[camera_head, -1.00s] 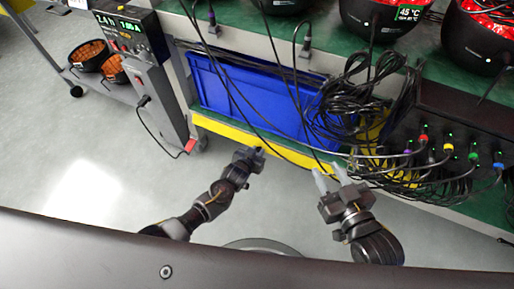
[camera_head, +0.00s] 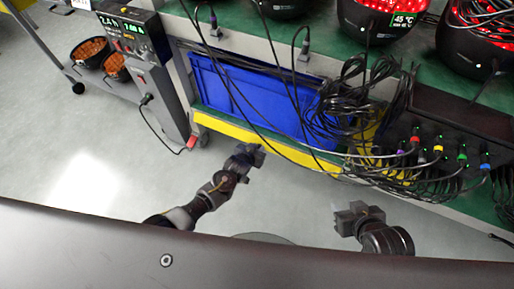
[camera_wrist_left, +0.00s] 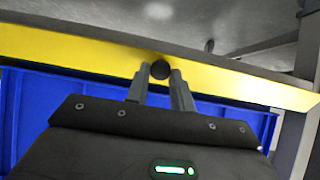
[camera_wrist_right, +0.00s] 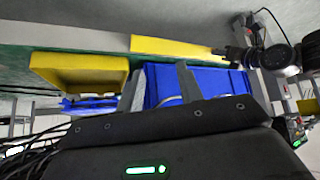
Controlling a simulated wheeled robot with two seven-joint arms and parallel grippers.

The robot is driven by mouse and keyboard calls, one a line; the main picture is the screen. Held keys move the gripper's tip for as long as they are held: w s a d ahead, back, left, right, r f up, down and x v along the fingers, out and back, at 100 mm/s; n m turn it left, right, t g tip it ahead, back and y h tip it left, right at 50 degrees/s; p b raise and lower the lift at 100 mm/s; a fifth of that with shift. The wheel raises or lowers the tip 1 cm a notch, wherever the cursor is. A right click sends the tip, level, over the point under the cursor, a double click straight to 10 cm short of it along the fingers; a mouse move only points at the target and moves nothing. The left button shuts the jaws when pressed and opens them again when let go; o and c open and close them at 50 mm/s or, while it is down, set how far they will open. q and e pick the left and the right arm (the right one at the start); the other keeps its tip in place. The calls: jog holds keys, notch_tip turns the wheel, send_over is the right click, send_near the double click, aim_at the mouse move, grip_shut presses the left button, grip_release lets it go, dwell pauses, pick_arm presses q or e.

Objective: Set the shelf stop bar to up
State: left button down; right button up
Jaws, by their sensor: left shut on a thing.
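The shelf stop bar is a long yellow bar (camera_head: 230,131) across the shelf front, along the lower edge of the blue bin. In the left wrist view the bar (camera_wrist_left: 80,48) runs across the picture, with a round black knob (camera_wrist_left: 160,69) on it. My left gripper (camera_head: 257,151) is at the bar; its fingers (camera_wrist_left: 162,80) are shut on the knob. The right wrist view also shows the bar (camera_wrist_right: 170,45) and my left gripper at its right part. My right gripper (camera_head: 350,212) is empty, apart from the bar, with its fingers (camera_wrist_right: 160,85) spread.
A blue bin (camera_head: 255,95) stands on the shelf behind the bar. Black cables (camera_head: 350,100) hang over its right side, and colored plugs (camera_head: 438,150) are at the right. A grey power unit (camera_head: 150,85) stands left. The floor in front is clear.

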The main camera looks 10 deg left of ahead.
pick_arm(q)
jog(key=shift+f, duration=0.1)
jog(key=c, duration=1.2)
grip_release()
jog(key=shift+c, duration=0.2)
jog(key=p+v, duration=0.4)
jog(key=v, duration=0.7)
pick_arm(e)
jog(key=s+d+f+m+g+h, duration=0.1)
jog(key=s+d+f+g, duration=0.2)
jog(key=f, duration=0.4)
jog(key=shift+s+d+g, duration=0.15)
jog(key=shift+s+g, duration=0.55)
jog(key=shift+s, duration=0.1)
